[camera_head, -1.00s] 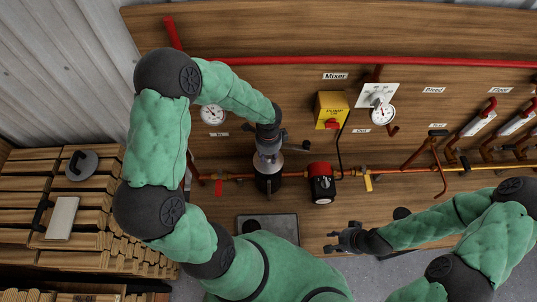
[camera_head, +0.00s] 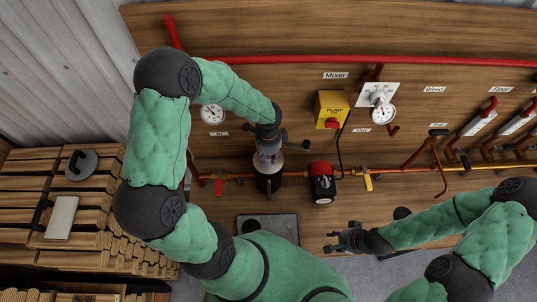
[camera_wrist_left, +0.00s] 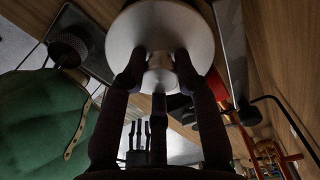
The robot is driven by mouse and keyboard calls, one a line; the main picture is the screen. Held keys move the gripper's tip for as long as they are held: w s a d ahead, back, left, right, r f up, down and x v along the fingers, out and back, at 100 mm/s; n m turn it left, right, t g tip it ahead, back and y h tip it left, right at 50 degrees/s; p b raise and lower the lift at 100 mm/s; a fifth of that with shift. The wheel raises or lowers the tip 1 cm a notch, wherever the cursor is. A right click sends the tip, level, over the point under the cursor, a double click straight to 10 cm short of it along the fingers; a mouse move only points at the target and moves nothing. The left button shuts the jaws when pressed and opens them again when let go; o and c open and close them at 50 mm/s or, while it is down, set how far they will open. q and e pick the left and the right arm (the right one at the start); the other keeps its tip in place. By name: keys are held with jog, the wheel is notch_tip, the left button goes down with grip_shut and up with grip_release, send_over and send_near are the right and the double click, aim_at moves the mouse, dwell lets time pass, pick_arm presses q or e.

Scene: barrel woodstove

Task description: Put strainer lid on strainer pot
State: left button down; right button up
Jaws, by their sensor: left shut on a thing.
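My left gripper (camera_head: 268,156) is at the end of the arm that bends in from the left. It is shut on the pale strainer lid (camera_wrist_left: 150,37) by its knob, which shows between the fingers in the left wrist view. In the head view the gripper is just above the black strainer pot (camera_head: 267,184), which stands near the pipe. The gripper hides much of the lid there, and I cannot tell whether lid and pot touch. My right gripper (camera_head: 334,242) is open and empty, low in the head view, well right of the pot.
A red and black pump (camera_head: 321,182) sits close right of the pot on the copper pipe (camera_head: 385,172). A red valve handle (camera_head: 218,187) is to the left. A grey plate (camera_head: 266,225) lies in front. Wooden slats (camera_head: 90,215) fill the left side.

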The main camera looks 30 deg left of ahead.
aim_at(268, 162)
pick_arm(q)
jog(key=shift+f+b, duration=2.1)
jog(key=shift+f, duration=0.35)
pick_arm(e)
jog(key=shift+f, duration=2.1)
pick_arm(q)
jog(key=c, duration=0.5)
grip_release()
jog(key=shift+c, duration=0.2)
jog(key=shift+r, duration=0.1)
pick_arm(e)
jog(key=shift+r, duration=0.1)
pick_arm(q)
jog(key=shift+r+p, duration=2.9)
jog(key=shift+r, duration=0.55)
pick_arm(e)
notch_tip(268, 162, up, 6)
jog(key=shift+f, duration=0.2)
